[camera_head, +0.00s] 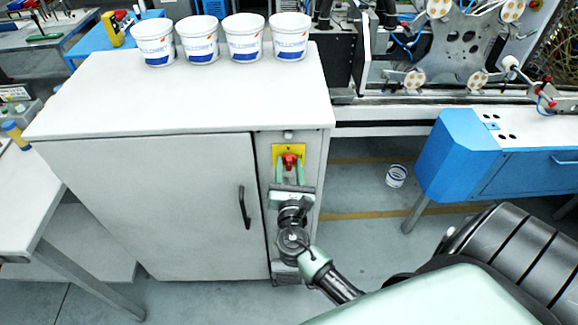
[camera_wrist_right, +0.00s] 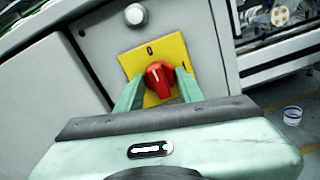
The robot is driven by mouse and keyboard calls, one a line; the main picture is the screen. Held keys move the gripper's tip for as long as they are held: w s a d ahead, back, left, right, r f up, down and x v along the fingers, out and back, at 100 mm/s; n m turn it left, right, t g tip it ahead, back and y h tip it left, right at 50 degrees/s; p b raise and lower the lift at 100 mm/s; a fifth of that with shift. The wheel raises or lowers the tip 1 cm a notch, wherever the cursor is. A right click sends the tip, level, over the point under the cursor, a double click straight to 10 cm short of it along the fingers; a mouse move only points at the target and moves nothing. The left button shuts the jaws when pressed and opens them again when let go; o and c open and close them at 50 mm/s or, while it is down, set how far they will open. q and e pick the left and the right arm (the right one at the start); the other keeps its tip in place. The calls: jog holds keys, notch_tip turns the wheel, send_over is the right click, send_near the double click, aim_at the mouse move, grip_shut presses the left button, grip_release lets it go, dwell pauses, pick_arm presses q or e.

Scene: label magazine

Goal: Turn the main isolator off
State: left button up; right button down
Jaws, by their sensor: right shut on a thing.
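The main isolator is a red rotary knob (camera_head: 289,161) on a yellow plate (camera_head: 279,150), set on the narrow right panel of a grey cabinet. It also shows in the right wrist view as a red knob (camera_wrist_right: 159,78) on the tilted-looking yellow plate (camera_wrist_right: 177,52), with a "0" mark at the top and another mark at the right. My right gripper (camera_head: 289,170) reaches up to it from below. Its two pale green fingers (camera_wrist_right: 158,88) stand either side of the knob and are shut on it. My left gripper is not in view.
The grey cabinet (camera_head: 150,200) has a black door handle (camera_head: 244,208) left of the panel. Several white tubs stand on its top. A round pale button (camera_wrist_right: 135,14) sits above the plate. A blue-sided table (camera_head: 460,155) and a small cup (camera_head: 396,176) on the floor are to the right.

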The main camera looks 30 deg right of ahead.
jog(key=shift+w+d+r, duration=0.15)
jog(key=shift+r, duration=0.3)
jog(key=c, duration=0.9)
grip_release()
jog(key=shift+f, duration=0.3)
jog(key=shift+f, duration=0.1)
jog(key=b+v, duration=0.2)
jog(key=v, duration=0.5)
jog(key=shift+s+b, duration=0.3)
jog(key=shift+s, duration=0.05)
